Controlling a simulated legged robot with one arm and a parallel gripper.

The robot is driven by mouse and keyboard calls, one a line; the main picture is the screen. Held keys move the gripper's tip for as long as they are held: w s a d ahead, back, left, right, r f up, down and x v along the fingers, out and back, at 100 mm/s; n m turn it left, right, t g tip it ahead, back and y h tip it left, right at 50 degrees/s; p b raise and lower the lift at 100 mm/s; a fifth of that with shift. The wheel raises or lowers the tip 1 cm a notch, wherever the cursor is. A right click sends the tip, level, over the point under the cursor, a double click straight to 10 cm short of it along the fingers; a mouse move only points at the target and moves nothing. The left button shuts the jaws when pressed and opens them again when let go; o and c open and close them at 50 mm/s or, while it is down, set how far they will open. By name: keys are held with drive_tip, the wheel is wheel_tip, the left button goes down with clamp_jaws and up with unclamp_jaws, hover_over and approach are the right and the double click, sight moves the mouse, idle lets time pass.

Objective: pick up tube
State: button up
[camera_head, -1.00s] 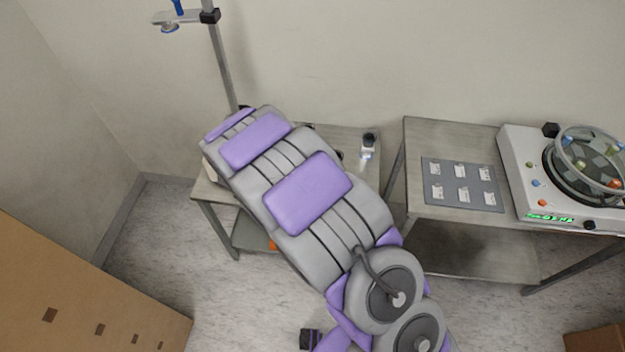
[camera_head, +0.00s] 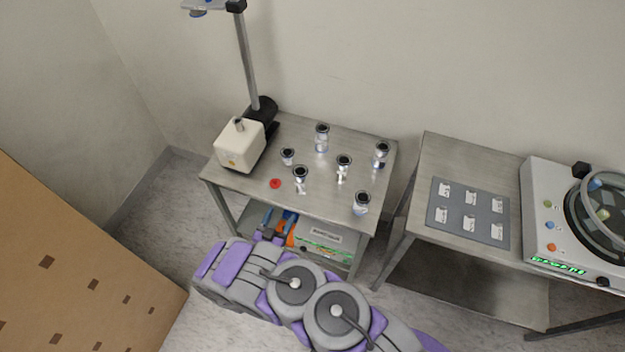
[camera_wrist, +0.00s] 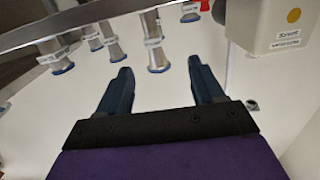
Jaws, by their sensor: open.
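Several small tubes with dark tops stand upright on the left metal table in the head view, including one at the back (camera_head: 322,138), one in the middle (camera_head: 344,168), one at front left (camera_head: 301,180) and one at front right (camera_head: 361,203). I cannot tell which one the task means. In the wrist view the scene appears upside down, with several tubes along the top, the nearest being a grey tube (camera_wrist: 156,45). My gripper (camera_wrist: 160,83) is open and empty, apart from the tubes. Its fingers cannot be made out in the head view.
A white box device (camera_head: 240,145) with a stand pole (camera_head: 246,60) occupies the table's back left. A red cap (camera_head: 275,183) lies at its front. A lower shelf holds boxes. A second table with a grey label panel (camera_head: 468,212) and a centrifuge-like machine (camera_head: 548,215) stands right.

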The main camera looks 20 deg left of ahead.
sight(299, 186)
drive_tip(key=shift+t, duration=0.3)
drive_tip(key=w+b, duration=0.1)
drive_tip(key=w, duration=0.2)
drive_tip(key=w+d+b, duration=0.1)
drive_tip(key=w, duration=0.3)
drive_tip(key=w+d+b, duration=0.1)
drive_tip(key=w, duration=0.3)
drive_tip(key=shift+f+b, duration=0.3)
drive_tip(key=shift+b, duration=0.05)
drive_tip(key=w+b, duration=0.1)
drive_tip(key=w, duration=0.3)
drive_tip(key=shift+d+f+b, duration=0.1)
drive_tip(key=shift+d+b, duration=0.1)
drive_tip(key=shift+b, duration=0.2)
drive_tip(key=shift+w, duration=0.5)
drive_tip(key=shift+c, duration=0.4)
drive_tip(key=c, duration=1)
